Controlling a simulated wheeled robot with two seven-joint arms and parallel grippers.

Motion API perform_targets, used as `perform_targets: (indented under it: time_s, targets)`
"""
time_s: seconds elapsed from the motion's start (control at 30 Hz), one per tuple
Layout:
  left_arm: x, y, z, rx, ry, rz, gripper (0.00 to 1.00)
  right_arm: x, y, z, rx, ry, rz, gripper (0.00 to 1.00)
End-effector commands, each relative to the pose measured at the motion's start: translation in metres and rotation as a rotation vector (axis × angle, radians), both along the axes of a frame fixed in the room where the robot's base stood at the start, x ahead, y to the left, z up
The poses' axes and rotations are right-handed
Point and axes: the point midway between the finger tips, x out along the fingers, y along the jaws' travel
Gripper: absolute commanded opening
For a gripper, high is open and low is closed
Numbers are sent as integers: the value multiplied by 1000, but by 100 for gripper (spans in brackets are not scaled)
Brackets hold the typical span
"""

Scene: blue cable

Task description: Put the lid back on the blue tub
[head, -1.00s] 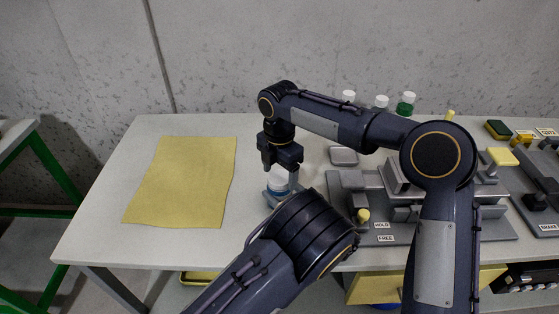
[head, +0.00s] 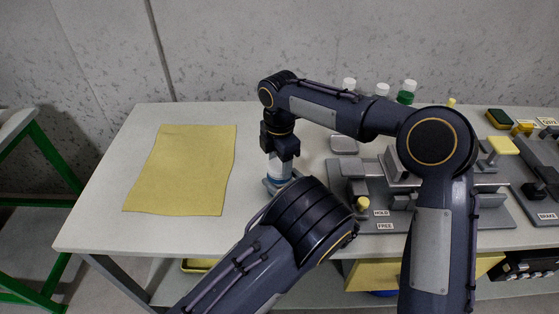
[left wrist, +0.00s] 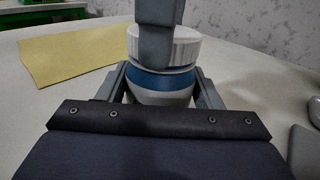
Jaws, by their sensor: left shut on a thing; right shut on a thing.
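The blue tub is a small round container with a blue band and pale body. It stands between the fingers of my left gripper (left wrist: 161,88) in the left wrist view, where its blue band (left wrist: 160,79) shows; in the head view the tub (head: 279,179) is partly hidden behind my left arm. The white ribbed lid (left wrist: 187,49) is at the top of the tub, and I cannot tell whether it is fully seated. My right gripper (head: 280,160) points down from above, shut on the lid; one finger covers part of it in the left wrist view.
A yellow sheet (head: 182,170) lies on the left of the white table (head: 110,205). A grey fixture (head: 430,210) with HOLD and FREE labels stands to the right. Several white-capped bottles (head: 406,93) stand behind my right arm. The table around the sheet is clear.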

Motion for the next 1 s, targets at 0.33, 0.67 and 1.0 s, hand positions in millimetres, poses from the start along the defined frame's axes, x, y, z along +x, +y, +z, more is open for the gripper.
perform_targets:
  time_s: [0.33,0.67,1.0]
  targets:
    - [0,0,0,0,0,-1,0,-1,1,0,0,-2,-980,27]
    - [0,0,0,0,0,-1,0,0,1,-1,0,-2,-1842,27]
    - [0,0,0,0,0,-1,0,0,0,-1,0,1,-1919,71]
